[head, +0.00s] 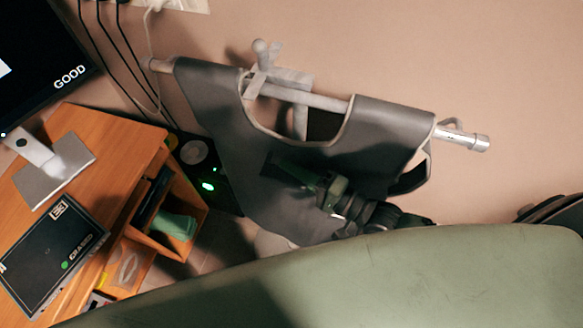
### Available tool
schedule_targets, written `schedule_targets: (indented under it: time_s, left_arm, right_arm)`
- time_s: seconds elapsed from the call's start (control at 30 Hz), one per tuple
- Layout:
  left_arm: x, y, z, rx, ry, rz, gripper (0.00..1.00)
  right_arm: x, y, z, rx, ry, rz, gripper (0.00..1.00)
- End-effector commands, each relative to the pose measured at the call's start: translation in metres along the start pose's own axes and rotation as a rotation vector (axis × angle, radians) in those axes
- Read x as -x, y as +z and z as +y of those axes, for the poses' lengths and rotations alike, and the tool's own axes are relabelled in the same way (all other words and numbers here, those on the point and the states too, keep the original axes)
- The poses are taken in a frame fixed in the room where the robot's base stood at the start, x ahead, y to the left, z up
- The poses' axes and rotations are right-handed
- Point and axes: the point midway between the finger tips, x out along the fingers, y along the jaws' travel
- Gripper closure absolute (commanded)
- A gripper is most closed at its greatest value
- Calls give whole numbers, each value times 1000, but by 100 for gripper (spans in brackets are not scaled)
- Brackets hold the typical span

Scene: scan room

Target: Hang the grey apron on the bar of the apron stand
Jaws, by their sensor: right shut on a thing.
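The grey apron (235,120) lies draped over the bar (320,101) of the apron stand, with both shoulder parts over it and the neck opening between them. The bar's right end (470,139) and left end (160,66) stick out past the apron. The top of the stand's post (262,52) shows at the neck opening. My right gripper (279,168) is in front of the apron's upper body, below the neck opening, shut on the apron. Its fingertips are dark and hard to make out. The apron's lower part is hidden behind the green surface. My left gripper is out of view.
A green padded surface (400,275) fills the foreground below the apron. A wooden desk (125,150) with a monitor (40,60), a tablet-like panel (50,258) and open shelves stands at left. Cables hang on the wall at upper left. The wall right of the bar is clear.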

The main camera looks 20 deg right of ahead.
Motion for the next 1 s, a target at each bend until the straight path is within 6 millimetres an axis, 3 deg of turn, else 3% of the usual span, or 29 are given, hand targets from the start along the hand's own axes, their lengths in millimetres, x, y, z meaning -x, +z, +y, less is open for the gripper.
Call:
schedule_targets:
  time_s: [0.13,0.2,0.27,0.63,1.0]
  left_arm:
    - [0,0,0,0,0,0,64]
    - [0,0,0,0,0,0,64]
    - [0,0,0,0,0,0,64]
    - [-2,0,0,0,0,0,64]
    - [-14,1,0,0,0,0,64]
  right_arm:
    - [-1,-1,-5,4,-11,1,100]
    - [-1,-1,-5,4,-11,1,74]
    - [-1,-1,-4,3,-10,1,63]
    - [6,0,3,-2,7,0,63]
    - [64,1,2,0,1,-1,63]
